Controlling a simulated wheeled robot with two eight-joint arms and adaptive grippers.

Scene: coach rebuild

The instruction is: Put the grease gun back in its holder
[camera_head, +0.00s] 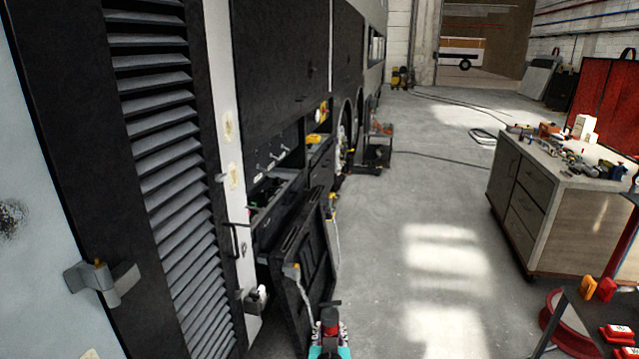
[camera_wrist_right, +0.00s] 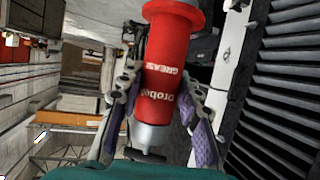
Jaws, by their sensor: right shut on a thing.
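The grease gun (camera_wrist_right: 170,60) fills the upper middle of the right wrist view. It has a red barrel with white lettering and a grey metal end. My right gripper (camera_head: 330,331) is at the bottom centre of the head view. Its two purple-padded fingers are shut on the red barrel, one on each side. In the head view only a small red and black part of the gun shows, between the fingertips. I cannot make out the holder for certain in either view. My left gripper is not in view.
The coach's black side with a louvred panel (camera_head: 165,150) runs along the left. A dark open flap (camera_head: 308,262) stands close beyond my right gripper. A workbench (camera_head: 548,205) with tools and a dark table with red boxes stand at right. The middle floor (camera_head: 415,210) is free.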

